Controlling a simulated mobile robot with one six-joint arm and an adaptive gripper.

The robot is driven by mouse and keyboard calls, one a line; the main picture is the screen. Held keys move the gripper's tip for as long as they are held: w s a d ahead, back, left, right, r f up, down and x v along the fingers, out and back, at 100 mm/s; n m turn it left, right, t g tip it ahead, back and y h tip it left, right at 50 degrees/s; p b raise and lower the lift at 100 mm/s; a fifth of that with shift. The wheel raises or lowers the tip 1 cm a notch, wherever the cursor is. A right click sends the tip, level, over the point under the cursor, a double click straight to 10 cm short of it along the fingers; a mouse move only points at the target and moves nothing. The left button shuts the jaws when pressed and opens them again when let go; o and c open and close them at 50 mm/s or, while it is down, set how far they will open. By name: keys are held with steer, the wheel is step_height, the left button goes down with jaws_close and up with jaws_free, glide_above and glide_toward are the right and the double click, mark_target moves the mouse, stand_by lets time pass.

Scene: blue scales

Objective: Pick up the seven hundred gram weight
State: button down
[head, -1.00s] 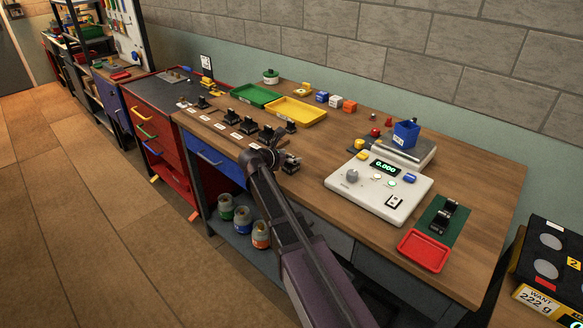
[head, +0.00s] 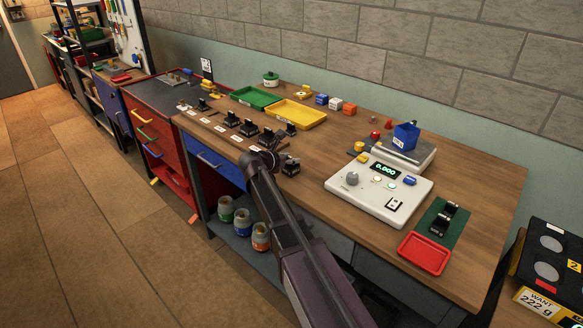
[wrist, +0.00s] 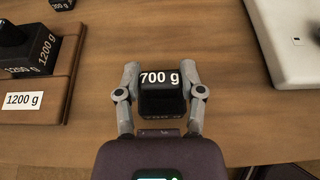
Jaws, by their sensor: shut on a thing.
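The black 700 g weight (wrist: 162,102) sits between the two fingers of my gripper (wrist: 160,80) in the wrist view, its white "700 g" label facing the camera. The fingers are closed against its left and right sides. In the head view the weight (head: 290,166) shows just right of the end of my arm, near the bench's front edge. My gripper (head: 278,160) is partly hidden there by the arm. I cannot tell whether the weight touches the bench top.
A wooden weight board (wrist: 48,92) with a 1200 g weight (wrist: 16,45) lies to the left. The white scale console (head: 378,190) stands to the right. Yellow (head: 297,113) and green trays (head: 254,96) lie behind. Bare bench separates the weight from the console.

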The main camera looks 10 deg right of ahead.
mark_target(291, 157)
steer(key=shift+r, duration=0.2)
step_height(291, 157, up, 3)
steer(key=p, duration=0.3)
steer(key=shift+r+p, duration=0.15)
steer(key=shift+p, duration=0.25)
steer(key=s+a, duration=0.2)
steer(key=s, duration=0.5)
steer(key=s+a+r+p, duration=0.1)
steer(key=s+a, duration=0.2)
steer(key=s, duration=0.5)
steer(key=shift+r, duration=0.15)
steer(key=shift+s, duration=0.1)
